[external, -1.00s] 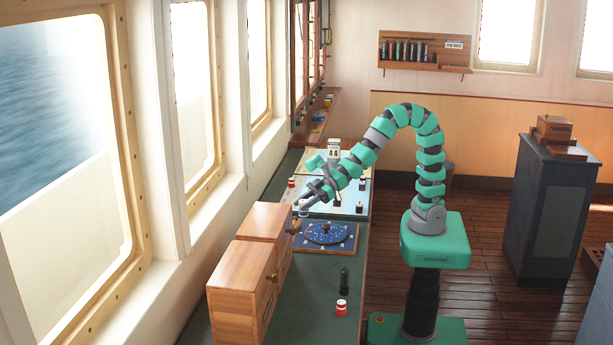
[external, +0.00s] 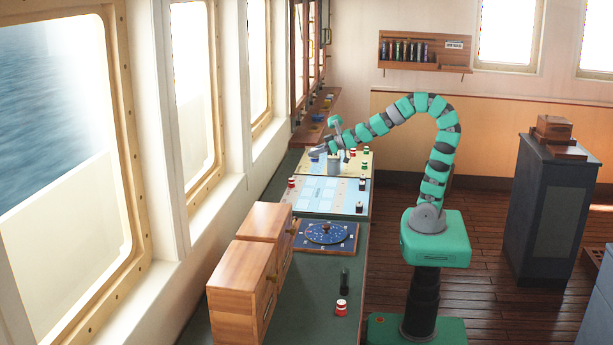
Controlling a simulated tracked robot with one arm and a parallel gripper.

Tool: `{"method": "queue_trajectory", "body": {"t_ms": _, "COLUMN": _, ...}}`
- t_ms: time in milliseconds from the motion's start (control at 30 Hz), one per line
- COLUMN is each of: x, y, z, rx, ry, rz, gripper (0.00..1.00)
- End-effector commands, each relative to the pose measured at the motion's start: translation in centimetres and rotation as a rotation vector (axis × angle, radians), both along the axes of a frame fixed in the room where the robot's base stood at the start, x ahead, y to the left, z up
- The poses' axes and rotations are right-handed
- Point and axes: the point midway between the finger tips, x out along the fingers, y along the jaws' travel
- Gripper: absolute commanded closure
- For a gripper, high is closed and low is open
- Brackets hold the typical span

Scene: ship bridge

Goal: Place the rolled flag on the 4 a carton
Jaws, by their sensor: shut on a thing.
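My gripper (external: 323,151) is at the far end of the long green counter, above and in front of the 4 A carton. It is shut on the rolled flag (external: 314,154), which shows only as a small pale, bluish end at the jaws. The carton (external: 334,168) stands upright on the far chart; my gripper hides its upper part and its label. I cannot tell whether the flag touches the carton.
Charts (external: 326,196) with small red, green and dark pieces cover the counter's far half. Nearer are a round blue star dial (external: 326,234), wooden cabinets (external: 256,262), a dark green upright piece (external: 344,281) and a red-and-white piece (external: 341,308). Windows line the left.

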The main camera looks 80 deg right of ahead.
Motion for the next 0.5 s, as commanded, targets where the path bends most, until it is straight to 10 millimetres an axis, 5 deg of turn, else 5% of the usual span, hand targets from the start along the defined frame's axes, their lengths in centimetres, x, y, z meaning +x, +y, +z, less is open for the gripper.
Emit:
{"method": "queue_trajectory", "body": {"t_ms": 200, "x": -3.1, "y": -6.8, "z": 1.6, "rx": -0.002, "ry": -0.004, "rz": -0.145, "gripper": 0.89}}
{"method": "queue_trajectory", "body": {"t_ms": 500, "x": -8.5, "y": -14.3, "z": 3.3, "rx": -0.006, "ry": -0.005, "rz": -0.33, "gripper": 0.89}}
